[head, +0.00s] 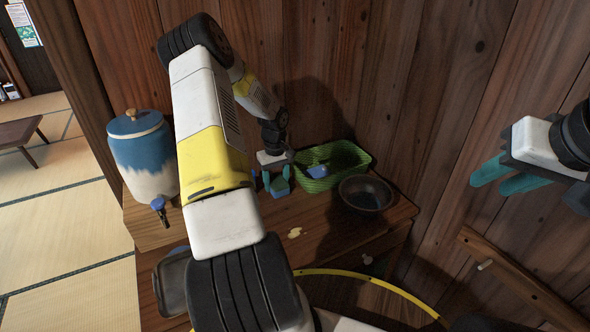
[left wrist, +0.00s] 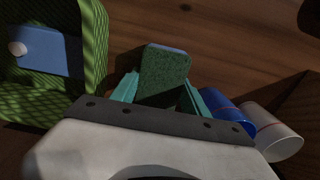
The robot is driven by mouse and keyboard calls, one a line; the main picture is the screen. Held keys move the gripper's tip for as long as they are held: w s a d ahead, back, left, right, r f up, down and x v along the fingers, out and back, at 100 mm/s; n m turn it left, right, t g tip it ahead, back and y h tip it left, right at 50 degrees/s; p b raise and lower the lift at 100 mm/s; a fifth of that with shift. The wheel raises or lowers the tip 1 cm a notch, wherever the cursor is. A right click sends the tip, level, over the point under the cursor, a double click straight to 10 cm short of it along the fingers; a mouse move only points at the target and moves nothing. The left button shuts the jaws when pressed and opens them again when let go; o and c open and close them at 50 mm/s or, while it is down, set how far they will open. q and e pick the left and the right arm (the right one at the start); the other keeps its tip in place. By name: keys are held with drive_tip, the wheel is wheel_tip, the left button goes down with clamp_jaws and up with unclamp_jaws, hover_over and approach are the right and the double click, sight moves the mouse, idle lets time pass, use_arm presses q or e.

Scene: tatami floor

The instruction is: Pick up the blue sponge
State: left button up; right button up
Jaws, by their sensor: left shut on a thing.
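The blue sponge (left wrist: 166,70) shows in the left wrist view with its dark green scouring face toward the camera and a thin blue edge at its far end. It also shows in the head view (head: 280,187). My left gripper (head: 276,178) is shut on it, with the teal fingers on either side (left wrist: 160,92). Whether the sponge touches the table is hard to tell. My right gripper (head: 508,178) is at the right of the head view, away from the table, with its two teal fingers apart and nothing between them.
A green basket (head: 352,176) with a blue thing (head: 318,171) inside stands beside my left gripper. A dark bowl (head: 366,193) is right of it. A blue-and-white jar (head: 143,155) with a tap stands left. Blue (left wrist: 222,108) and white (left wrist: 272,135) cylindrical things lie close to the left fingers.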

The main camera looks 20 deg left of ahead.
sight(276, 181)
use_arm(q)
wheel_tip(276, 181, up, 3)
drive_tip(key=shift+s+r, duration=0.15)
drive_tip(key=s+d, duration=0.2)
drive_tip(key=s, duration=0.3)
drive_tip(key=s+d, duration=0.2)
drive_tip(key=s, duration=0.2)
drive_tip(key=s+d+r, duration=0.1)
drive_tip(key=s+d, duration=0.1)
drive_tip(key=s, duration=0.3)
drive_tip(key=shift+s+r, duration=0.1)
drive_tip(key=shift+s, duration=0.2)
drive_tip(key=o, duration=0.6)
drive_tip(key=c, duration=0.5)
drive_tip(key=shift+w, duration=0.1)
